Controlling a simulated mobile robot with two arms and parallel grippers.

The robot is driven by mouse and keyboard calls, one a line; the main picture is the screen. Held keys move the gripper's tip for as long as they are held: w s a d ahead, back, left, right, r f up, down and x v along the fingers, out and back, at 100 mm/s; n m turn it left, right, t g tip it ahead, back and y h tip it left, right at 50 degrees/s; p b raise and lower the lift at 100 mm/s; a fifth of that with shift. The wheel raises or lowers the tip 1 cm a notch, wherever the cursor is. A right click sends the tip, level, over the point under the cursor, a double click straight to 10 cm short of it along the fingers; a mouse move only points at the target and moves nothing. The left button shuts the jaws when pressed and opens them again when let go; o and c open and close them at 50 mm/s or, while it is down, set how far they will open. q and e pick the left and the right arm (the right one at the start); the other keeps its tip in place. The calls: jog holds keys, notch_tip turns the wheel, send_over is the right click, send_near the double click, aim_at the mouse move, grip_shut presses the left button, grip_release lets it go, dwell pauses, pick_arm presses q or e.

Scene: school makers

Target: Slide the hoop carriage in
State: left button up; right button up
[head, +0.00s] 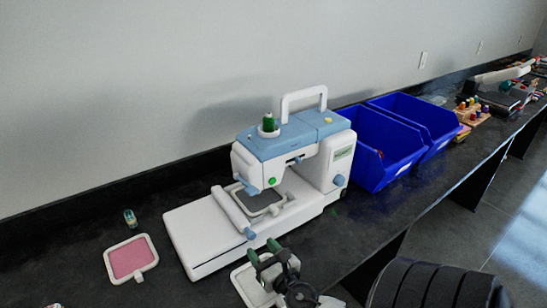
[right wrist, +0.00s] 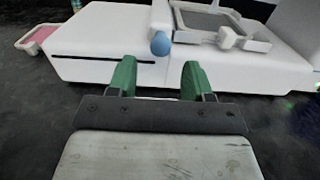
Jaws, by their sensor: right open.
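The white and pale-blue embroidery machine (head: 335,172) stands on the dark counter. Its hoop carriage (head: 230,208) is a white bar lying across the white bed, with a blue knob (head: 250,234) at its near end. A hoop with grey fabric (head: 262,203) sits beside the carriage, under the machine's head. My right gripper (head: 264,254) is open and empty in front of the bed. In the right wrist view, its green fingertips (right wrist: 158,75) point at the bed, and the blue knob (right wrist: 160,43) shows beyond the gap between them. My left gripper is out of view.
A loose hoop with pink fabric (head: 131,258) and a small green spool (head: 130,217) lie left of the machine. Two blue bins (head: 384,160) stand to its right. Wooden spool racks (head: 470,113) are farther along. The wall runs behind the counter.

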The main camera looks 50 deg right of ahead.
jog(key=b+v, duration=0.1)
jog(key=v, duration=0.3)
jog(key=shift+s+f, duration=0.1)
jog(key=shift+s, duration=0.3)
jog(key=shift+s+a+b, duration=0.2)
jog(key=shift+s+b, duration=0.1)
jog(key=shift+s, duration=0.4)
